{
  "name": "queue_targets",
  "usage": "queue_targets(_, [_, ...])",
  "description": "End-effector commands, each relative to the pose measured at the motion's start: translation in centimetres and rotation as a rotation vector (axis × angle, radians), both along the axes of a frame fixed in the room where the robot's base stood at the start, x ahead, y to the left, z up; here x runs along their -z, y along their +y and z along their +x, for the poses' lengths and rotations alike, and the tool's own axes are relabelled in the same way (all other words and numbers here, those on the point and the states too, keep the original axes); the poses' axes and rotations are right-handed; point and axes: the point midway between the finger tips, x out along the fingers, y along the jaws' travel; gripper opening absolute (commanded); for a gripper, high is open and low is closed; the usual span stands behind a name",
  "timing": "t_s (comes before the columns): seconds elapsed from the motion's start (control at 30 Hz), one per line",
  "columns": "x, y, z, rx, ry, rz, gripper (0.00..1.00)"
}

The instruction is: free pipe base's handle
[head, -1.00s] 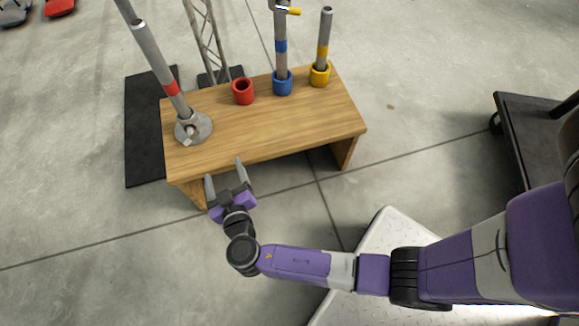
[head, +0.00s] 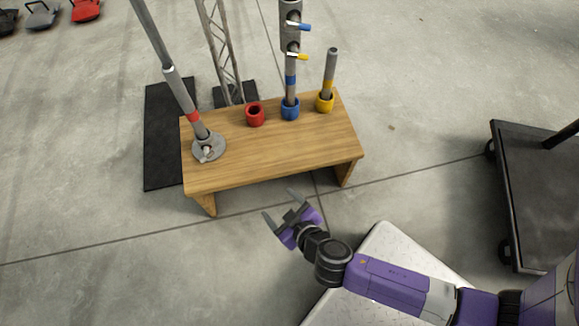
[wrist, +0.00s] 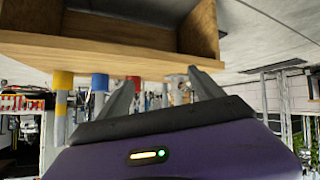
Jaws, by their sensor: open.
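The grey round pipe base (head: 209,148) stands on the left end of the wooden bench (head: 270,155), with a tilted grey pipe (head: 180,92) with a red band rising from it. A small pale handle (head: 207,153) shows at the base's front; its details are too small to tell. My gripper (head: 280,204) is open and empty, off the bench's front edge, to the right of and nearer than the base. In the wrist view, which looks upside down, the open fingers (wrist: 162,78) point toward the bench (wrist: 105,58); the base is unclear there.
A red cup (head: 255,116), a blue cup (head: 290,112) with an upright pipe with knobs, and a yellow cup (head: 324,104) with a short pipe stand along the bench's back. A dark cart (head: 545,200) is at right.

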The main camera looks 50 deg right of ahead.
Motion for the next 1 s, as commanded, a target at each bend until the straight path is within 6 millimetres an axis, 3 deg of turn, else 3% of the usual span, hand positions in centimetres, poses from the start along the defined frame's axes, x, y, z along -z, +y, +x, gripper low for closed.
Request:
queue_targets(0.03, [-1.0,0.0,-0.6,-0.009,0.004,0.006,0.76])
queue_targets(0.2, [-2.2,0.2,-1.8,-0.033,0.009,0.026,0.76])
queue_targets(0.63, [-2.6,0.3,-2.3,-0.045,0.01,0.034,0.76])
queue_targets(0.87, [-2.6,0.2,-2.3,-0.044,0.01,0.033,0.33])
queue_targets(1.0, [-1.8,-0.5,-1.4,-0.013,-0.005,0.038,0.32])
